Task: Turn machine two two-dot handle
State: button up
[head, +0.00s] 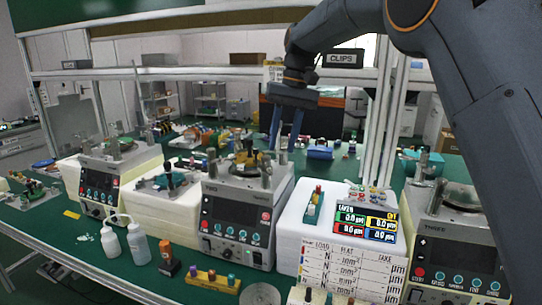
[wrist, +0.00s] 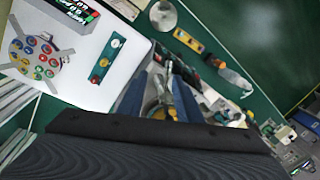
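Machine two (head: 237,225) is the white-cased lapping machine in the middle of the head view, with a dark front panel and a row of buttons. A round plate with brass-coloured and dark fittings (head: 246,160) and several upright posts stands on its top. I cannot make out dots on any handle. My gripper (head: 285,148) points down above the right rear of machine two's top. Its two blue fingers are apart with nothing held. In the wrist view, part of the machine's top (wrist: 157,105) shows between the fingers (wrist: 158,112), partly hidden by them.
A white block (head: 300,228) with a colourful display (head: 366,222) stands right of machine two. Another machine (head: 455,245) is at far right, and one (head: 100,190) at left. Bottles (head: 138,243) and a yellow holder (head: 212,281) stand in front. Rack posts (head: 378,125) rise behind.

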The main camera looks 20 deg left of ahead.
aim_at(270, 168)
jog(key=shift+s+a+f+p, duration=0.15)
jog(key=shift+a+f+p, duration=0.3)
jog(key=shift+f, duration=0.6)
jog(key=shift+s+a+f+p, duration=0.1)
jog(key=shift+a+f+p, duration=0.35)
jog(key=shift+f, duration=0.65)
jog(key=shift+s+a+f+p, duration=0.15)
jog(key=shift+a+f+p, duration=0.3)
jog(key=shift+f, duration=0.6)
jog(key=shift+a, duration=0.1)
jog(key=shift+c, duration=0.3)
grip_shut()
